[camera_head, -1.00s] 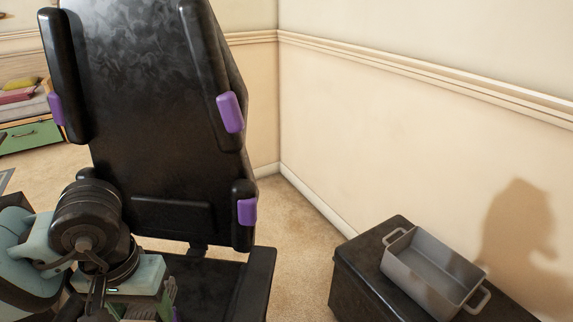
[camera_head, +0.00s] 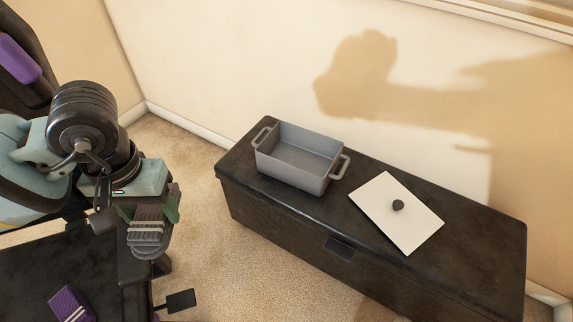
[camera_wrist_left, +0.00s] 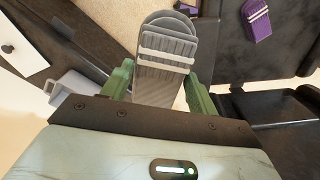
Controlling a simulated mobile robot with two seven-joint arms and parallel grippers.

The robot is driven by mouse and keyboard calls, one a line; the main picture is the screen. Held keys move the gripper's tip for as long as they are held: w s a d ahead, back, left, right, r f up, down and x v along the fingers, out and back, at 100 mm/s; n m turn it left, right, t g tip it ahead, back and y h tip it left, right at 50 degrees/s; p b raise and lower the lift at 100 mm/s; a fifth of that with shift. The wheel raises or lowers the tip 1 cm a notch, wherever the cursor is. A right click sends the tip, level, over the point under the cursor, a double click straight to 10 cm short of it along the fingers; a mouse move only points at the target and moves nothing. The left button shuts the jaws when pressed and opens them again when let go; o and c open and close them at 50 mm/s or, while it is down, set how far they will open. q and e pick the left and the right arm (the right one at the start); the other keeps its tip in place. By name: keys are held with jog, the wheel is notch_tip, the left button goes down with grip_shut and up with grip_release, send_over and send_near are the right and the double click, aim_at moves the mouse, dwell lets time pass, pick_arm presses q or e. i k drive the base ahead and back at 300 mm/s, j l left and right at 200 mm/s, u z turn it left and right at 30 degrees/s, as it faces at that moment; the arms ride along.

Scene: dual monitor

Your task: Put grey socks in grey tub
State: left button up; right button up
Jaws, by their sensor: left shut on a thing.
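The grey tub (camera_head: 299,157) is an open rectangular box with two side handles, empty inside, standing on a black chest. My left gripper (camera_head: 150,215) is at the left of the head view, shut on the grey socks (camera_head: 148,235), a ribbed folded bundle with white stripes. In the left wrist view the grey socks (camera_wrist_left: 166,58) sit between the green fingers of the left gripper (camera_wrist_left: 170,85). The socks are held in the air, to the left of the tub and apart from it. Part of the tub (camera_wrist_left: 78,88) shows at the left of the wrist view. My right gripper is out of view.
The black chest (camera_head: 470,240) stands along the wall. A white lid (camera_head: 375,205) with a dark knob lies on it right of the tub. A black chair (camera_head: 50,265) at lower left bears purple striped socks (camera_head: 70,304). Carpet lies between chair and chest.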

aim_at(298, 166)
jog(key=i+l, duration=0.8)
jog(key=l, duration=0.15)
